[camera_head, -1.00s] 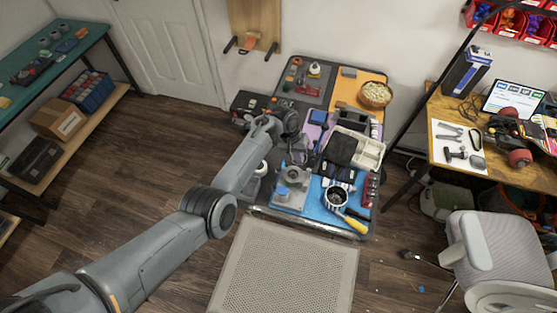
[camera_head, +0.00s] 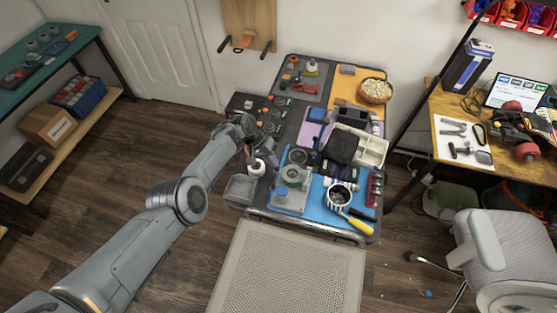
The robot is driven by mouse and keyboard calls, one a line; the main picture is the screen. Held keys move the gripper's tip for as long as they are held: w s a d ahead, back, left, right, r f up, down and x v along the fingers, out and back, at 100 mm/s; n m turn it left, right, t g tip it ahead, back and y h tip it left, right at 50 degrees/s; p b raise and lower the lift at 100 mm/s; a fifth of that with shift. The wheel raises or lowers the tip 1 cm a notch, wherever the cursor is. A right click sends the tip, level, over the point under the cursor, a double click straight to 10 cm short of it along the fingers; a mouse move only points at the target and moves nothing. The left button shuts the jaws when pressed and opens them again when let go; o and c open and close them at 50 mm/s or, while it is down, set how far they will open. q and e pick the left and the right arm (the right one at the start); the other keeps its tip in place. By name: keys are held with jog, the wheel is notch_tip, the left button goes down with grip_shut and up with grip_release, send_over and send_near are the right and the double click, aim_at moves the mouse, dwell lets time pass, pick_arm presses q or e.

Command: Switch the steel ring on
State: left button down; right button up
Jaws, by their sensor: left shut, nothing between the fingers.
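Several small round controls with dark bodies and orange or green parts sit on the dark panel (camera_head: 273,119) along the left side of the work table. They are too small to tell which has a steel ring. A grey round ring-like part (camera_head: 291,174) sits on a light metal plate (camera_head: 290,200) on the blue mat. My right gripper is out of view.
A white bottle (camera_head: 257,168) and a grey bin (camera_head: 240,190) stand at the table's left edge. A black box (camera_head: 242,103) sits at the back left. A yellow-handled tool (camera_head: 358,225) lies at the front right.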

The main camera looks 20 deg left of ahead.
pick_arm(q)
jog(key=shift+s+a+f+b, duration=0.1)
jog(key=shift+a+f+b, duration=0.15)
jog(key=shift+f, duration=0.35)
jog(key=shift+a+f+b, duration=0.15)
jog(key=shift+f+b, duration=0.2)
jog(key=shift+f, duration=0.2)
notch_tip(320, 180, up, 6)
jog(key=p, duration=0.5)
jog(key=a+r, duration=0.2)
jog(key=a, duration=0.8)
jog(key=shift+s+b, duration=0.15)
jog(key=shift+b, duration=0.25)
